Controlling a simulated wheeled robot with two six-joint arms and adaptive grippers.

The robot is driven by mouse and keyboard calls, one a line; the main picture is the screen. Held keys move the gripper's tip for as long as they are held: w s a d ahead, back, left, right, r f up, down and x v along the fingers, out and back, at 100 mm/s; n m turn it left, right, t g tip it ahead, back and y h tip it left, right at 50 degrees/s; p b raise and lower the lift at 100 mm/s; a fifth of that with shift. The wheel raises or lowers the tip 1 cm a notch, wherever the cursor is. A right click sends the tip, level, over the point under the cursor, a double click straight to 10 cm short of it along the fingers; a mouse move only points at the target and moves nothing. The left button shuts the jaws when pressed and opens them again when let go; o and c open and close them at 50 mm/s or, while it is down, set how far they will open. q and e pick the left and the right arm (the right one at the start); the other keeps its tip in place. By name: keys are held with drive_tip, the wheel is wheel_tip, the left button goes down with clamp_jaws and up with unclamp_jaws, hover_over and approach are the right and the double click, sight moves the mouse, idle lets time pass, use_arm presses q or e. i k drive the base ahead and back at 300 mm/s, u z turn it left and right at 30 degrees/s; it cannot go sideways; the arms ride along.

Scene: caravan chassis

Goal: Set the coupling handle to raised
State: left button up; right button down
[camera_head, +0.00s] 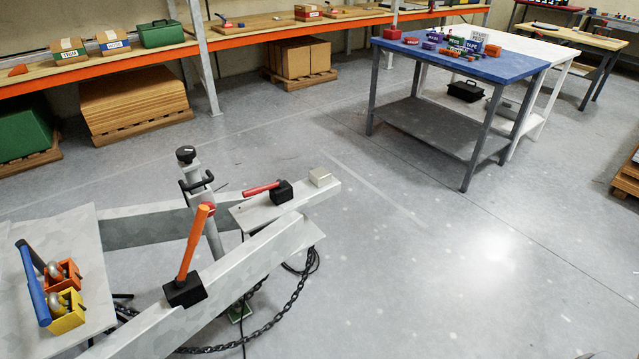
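The pale grey drawbar of the chassis (250,262) comes in from the lower left. Near its front end a red handle (261,188) reaches left from a black block (282,192). This handle lies low and almost level, close above the drawbar; it looks like the coupling handle. A longer orange lever (193,246) stands steeply up from another black block (185,290) further back on the drawbar. Neither of my grippers is in view, and nothing touches either handle.
A grey post with a black knob (186,154) and crank stands beside the drawbar. A chain (290,307) hangs below. A blue-topped table (462,58) stands behind. The floor right of the drawbar is clear.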

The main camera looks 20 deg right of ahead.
sight(250, 193)
drive_tip(key=z, duration=0.1)
drive_tip(key=k, duration=0.7)
drive_tip(key=u, duration=0.6)
drive_tip(key=k, duration=0.65)
drive_tip(key=z, duration=0.4)
drive_tip(key=i, duration=0.65)
drive_tip(key=z, duration=0.65)
drive_tip(key=i, duration=1.1)
drive_tip(key=u, duration=1)
drive_tip(key=i, duration=0.55)
drive_tip(key=u, duration=0.6)
